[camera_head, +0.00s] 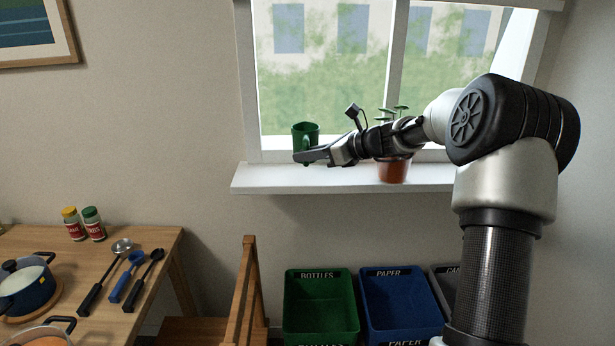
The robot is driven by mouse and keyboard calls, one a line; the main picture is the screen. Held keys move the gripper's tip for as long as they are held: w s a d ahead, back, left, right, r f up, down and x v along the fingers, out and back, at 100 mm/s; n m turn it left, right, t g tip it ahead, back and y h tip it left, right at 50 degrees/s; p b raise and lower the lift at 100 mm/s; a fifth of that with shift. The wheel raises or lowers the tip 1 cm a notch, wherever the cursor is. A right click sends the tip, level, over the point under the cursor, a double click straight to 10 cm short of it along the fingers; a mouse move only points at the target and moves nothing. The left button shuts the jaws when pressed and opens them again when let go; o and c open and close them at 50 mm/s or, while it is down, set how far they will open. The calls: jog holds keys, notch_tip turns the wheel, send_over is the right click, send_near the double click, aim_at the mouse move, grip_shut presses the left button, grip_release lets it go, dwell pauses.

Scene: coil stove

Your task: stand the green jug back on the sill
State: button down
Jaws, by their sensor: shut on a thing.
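The green jug (306,130) is upright in front of the window's lower left pane, at the left part of the white sill (270,180). My gripper (304,156) reaches in from the right and is shut on the jug, at its near side where the handle shows. My fingers hide the jug's lower part, so I cannot tell whether its base touches the sill or hangs just above it.
A plant in a terracotta pot (394,171) stands on the sill, partly behind my arm. The sill's left end is clear. Below are a green bottles bin (320,308), a blue paper bin (399,300) and a wooden table (60,240) with utensils, shakers and pots.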

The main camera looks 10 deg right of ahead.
notch_tip(320, 180, down, 5)
jog(key=shift+f+b, duration=0.15)
jog(key=shift+b, duration=0.35)
jog(key=c, duration=1.7)
grip_release()
jog(key=shift+c, duration=0.2)
jog(key=shift+s, duration=0.1)
jog(key=p+v, duration=0.1)
jog(key=v, duration=1)
jog(key=shift+s+d, duration=0.25)
jog(key=shift+d, duration=0.05)
